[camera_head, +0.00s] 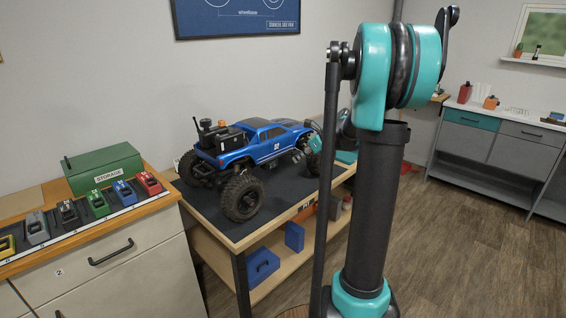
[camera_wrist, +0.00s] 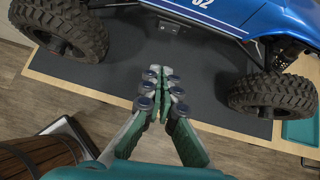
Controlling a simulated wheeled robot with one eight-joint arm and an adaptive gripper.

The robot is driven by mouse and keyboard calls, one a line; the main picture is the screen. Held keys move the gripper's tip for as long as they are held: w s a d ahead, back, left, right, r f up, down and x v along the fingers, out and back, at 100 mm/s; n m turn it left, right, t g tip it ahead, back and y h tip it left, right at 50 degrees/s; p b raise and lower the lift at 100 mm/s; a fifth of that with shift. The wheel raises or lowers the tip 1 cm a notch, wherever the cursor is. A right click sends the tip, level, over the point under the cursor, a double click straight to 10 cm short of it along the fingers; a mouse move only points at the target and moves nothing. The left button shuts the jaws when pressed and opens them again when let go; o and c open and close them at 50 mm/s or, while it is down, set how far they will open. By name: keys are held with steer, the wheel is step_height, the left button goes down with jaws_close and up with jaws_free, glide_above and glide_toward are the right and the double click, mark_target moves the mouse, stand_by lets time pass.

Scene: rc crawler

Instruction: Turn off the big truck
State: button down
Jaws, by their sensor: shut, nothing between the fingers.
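The big truck (camera_head: 258,145) is blue with large black tires and stands on the dark mat of a wooden bench in the head view. A black box with an orange part (camera_head: 216,133) sits on its rear. In the wrist view the truck's blue side (camera_wrist: 225,12) and two wheels fill the top. A small dark box (camera_wrist: 253,52) shows low on its side between the wheels. My gripper (camera_wrist: 155,72) is shut and empty, pointing at the truck's side from over the mat's front edge, apart from it. In the head view my arm partly hides the gripper and the truck's front.
The dark mat (camera_wrist: 140,65) is bare between the wheels. A cabinet at left holds a green storage box (camera_head: 102,168) and a row of several colored small units (camera_head: 97,204). Blue boxes (camera_head: 262,266) lie on the bench's lower shelf. Open wooden floor (camera_head: 470,250) lies at right.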

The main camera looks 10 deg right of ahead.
steer(key=shift+s+a, duration=0.1)
glide_toward(271, 168)
steer(key=x, duration=0.6)
steer(key=shift+f, duration=0.25)
stand_by(0.4)
steer(key=shift+a, duration=0.15)
stand_by(0.3)
